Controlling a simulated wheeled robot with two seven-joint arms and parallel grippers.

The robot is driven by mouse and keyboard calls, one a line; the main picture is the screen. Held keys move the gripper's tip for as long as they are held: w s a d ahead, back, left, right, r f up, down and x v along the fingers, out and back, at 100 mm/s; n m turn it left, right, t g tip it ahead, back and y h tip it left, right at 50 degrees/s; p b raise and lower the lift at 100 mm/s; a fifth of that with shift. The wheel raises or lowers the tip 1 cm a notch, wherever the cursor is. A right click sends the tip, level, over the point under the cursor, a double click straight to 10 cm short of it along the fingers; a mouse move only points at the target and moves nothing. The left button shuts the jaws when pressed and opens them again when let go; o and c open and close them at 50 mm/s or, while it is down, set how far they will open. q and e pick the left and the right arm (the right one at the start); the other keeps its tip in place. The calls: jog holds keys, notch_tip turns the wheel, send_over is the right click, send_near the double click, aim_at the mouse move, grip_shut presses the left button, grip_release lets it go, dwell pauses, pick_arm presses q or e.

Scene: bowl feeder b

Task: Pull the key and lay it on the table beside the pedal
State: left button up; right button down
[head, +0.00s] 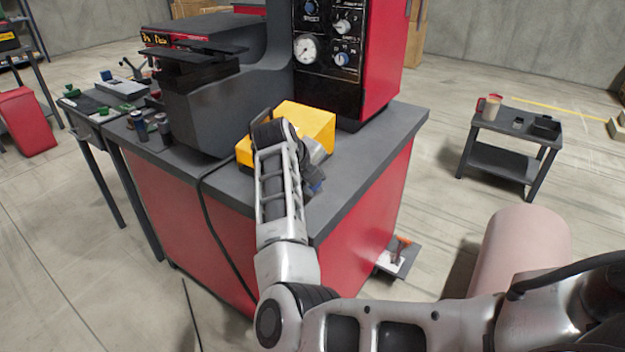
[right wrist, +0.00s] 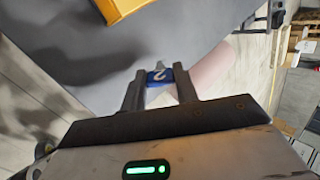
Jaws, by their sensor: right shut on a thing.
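My right gripper (right wrist: 160,82) is shut on the key (right wrist: 157,76), which has a blue tag marked 2. In the head view the blue tag (head: 317,187) shows just past my right gripper (head: 314,176), over the grey tabletop (head: 352,172). A yellow housing (head: 312,120), which looks like the pedal, sits on this table behind my right arm and is partly hidden by it. Its edge also shows in the right wrist view (right wrist: 122,8). The key is apart from the housing. I cannot tell its exact height above the table. My left gripper is not in view.
The red and black machine (head: 340,60) stands at the back of the table, with a grey body (head: 225,105) at left. Bare tabletop lies right of the housing, up to the edge. A black cable (head: 203,205) hangs over the front. A small side table (head: 508,128) stands at right.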

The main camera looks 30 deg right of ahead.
jog(key=shift+f+b, duration=0.3)
jog(key=shift+f, duration=0.4)
jog(key=c, duration=1)
grip_release()
